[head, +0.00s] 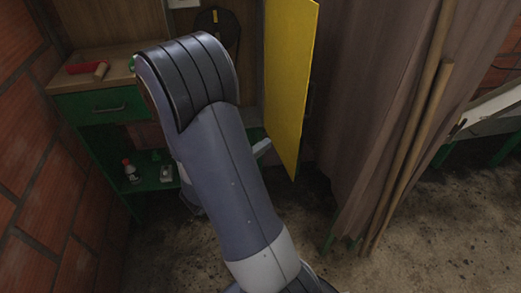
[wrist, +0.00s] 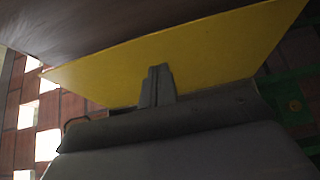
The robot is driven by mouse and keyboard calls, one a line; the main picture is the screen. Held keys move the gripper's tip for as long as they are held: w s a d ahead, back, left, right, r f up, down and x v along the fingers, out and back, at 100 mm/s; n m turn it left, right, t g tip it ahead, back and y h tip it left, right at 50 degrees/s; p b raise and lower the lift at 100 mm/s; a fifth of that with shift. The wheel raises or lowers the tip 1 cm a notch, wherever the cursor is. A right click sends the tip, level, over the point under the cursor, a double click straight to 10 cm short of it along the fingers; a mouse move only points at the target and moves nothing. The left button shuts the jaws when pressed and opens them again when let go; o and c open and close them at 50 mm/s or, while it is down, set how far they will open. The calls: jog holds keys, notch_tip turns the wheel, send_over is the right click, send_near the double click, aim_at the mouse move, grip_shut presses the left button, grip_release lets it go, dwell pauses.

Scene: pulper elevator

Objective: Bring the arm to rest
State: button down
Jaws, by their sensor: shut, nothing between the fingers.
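My arm stands large in the middle of the head view, bent at its upper joint, and hides much of the bench behind it. My gripper (wrist: 157,72) shows in the wrist view with its fingers together and nothing between them. The fingers appear in front of a yellow panel (wrist: 205,55); I cannot tell whether they touch it. In the head view the yellow panel (head: 289,75) stands upright to the right of my arm.
A green bench with a wooden top (head: 70,80) stands at the left, with a red-headed tool (head: 85,68) on it and a small bottle (head: 130,171) on its lower shelf. A brown curtain (head: 375,90) and wooden poles (head: 408,150) stand at the right. Brick wall closes the left.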

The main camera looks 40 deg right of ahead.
jog(key=shift+s+a, duration=0.2)
jog(key=shift+a, duration=0.3)
jog(key=shift+d, duration=0.1)
send_near(298, 117)
jog(key=w, duration=0.1)
jog(key=d, duration=0.1)
jog(key=d+p, duration=0.2)
jog(key=d, duration=0.1)
jog(key=shift+s+d+r, duration=0.1)
jog(key=shift+r, duration=0.2)
jog(key=shift+s+d+f, duration=0.1)
jog(key=shift+s+d, duration=0.15)
jog(key=shift+d, duration=0.45)
